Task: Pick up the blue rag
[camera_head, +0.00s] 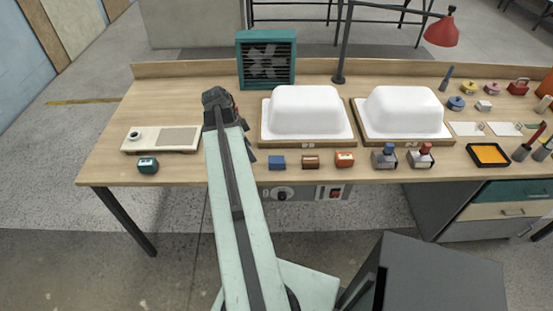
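A small blue block-like item (277,162), the only thing here that fits the blue rag, lies near the front edge of the workbench, in front of the left white tub shell. It is too small to make out any cloth folds. My gripper (217,98) is over the left part of the bench, left of the left shell and farther back than the blue item, apart from it. My arm runs up from the bottom of the view. The fingers are dark and small, and I cannot tell whether they are open or shut.
Two white tub shells (305,110) (403,109) stand on wooden boards. A brown block (311,162) and an orange-red block (344,160) lie right of the blue item. A teal fan box (266,60) stands behind. A pale board (162,139) and a green item (148,165) lie left.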

